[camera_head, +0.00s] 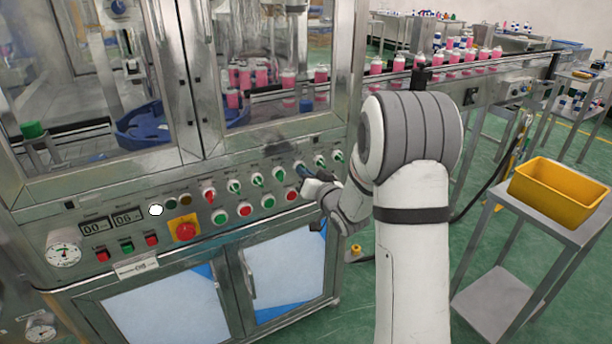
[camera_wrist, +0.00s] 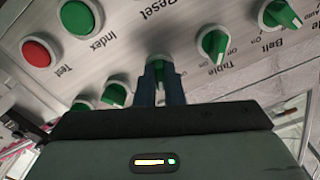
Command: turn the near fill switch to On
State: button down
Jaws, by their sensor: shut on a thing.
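My gripper (camera_head: 308,174) is at the right part of the control panel, its jaws closed around a green rotary switch. In the wrist view the gripper (camera_wrist: 159,80) has its two dark fingers on either side of this green switch (camera_wrist: 158,62). The fingers cover most of the switch, and its label and handle direction cannot be read. The wrist view shows the panel upside down. A green Table switch (camera_wrist: 212,40) and a green Belt switch (camera_wrist: 281,16) sit to its right there. More green switches (camera_wrist: 115,94) sit to its left.
The panel's lower row has green and red push buttons (camera_head: 245,211); a red emergency stop (camera_head: 185,230) is further left. Glass doors (camera_head: 90,80) are above the panel. A yellow bin (camera_head: 560,192) stands on a side table at right. Pink cans (camera_head: 376,66) line the conveyor behind.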

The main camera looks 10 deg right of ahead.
jog(key=shift+m, duration=0.6)
jog(key=c, duration=1.5)
grip_release()
jog(key=shift+c, duration=0.2)
jog(key=shift+s, duration=0.1)
jog(key=v, duration=0.7)
jog(key=shift+s+d, duration=0.15)
jog(key=shift+s, duration=0.1)
jog(key=shift+r, duration=0.15)
